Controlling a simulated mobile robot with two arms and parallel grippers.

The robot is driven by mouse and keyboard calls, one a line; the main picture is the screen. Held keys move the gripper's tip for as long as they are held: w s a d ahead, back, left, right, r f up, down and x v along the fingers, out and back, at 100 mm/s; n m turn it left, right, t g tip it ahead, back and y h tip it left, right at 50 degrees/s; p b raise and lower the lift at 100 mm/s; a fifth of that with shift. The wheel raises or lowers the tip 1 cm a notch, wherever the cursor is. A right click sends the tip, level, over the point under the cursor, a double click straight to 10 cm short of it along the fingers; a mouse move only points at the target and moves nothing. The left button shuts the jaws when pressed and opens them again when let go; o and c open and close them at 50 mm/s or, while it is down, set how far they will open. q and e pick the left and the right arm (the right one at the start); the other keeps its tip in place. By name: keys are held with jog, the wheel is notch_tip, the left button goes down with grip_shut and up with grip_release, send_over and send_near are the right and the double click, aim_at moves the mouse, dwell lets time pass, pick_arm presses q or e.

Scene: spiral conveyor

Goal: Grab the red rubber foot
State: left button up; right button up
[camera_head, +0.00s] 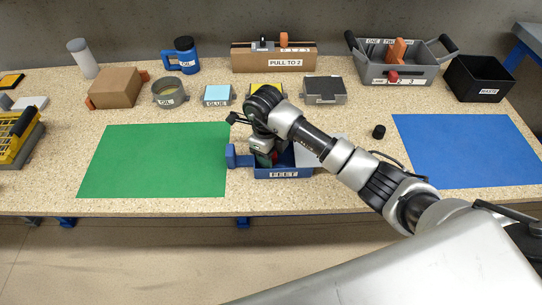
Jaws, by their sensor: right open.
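The blue tray labelled FEET (305,172) stands at the front middle of the table. My right gripper (266,156) points down at the left part of this tray, and it is open. A small red patch (275,157), likely the red rubber foot, shows in the tray right beside the fingers. The gripper hides most of it, so I cannot tell whether they touch. A bit of green also shows under the gripper. My left gripper is not in view.
A green mat (155,160) lies left of the tray and a blue mat (465,150) lies right; both are bare. A small black cylinder (379,131) stands near my right forearm. Boxes, an oil jug (183,56) and a grey caddy (373,68) line the back.

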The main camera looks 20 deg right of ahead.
jog(key=shift+c, duration=0.2)
jog(key=c, duration=0.7)
jog(key=shift+o, duration=0.2)
jog(key=shift+r, duration=0.1)
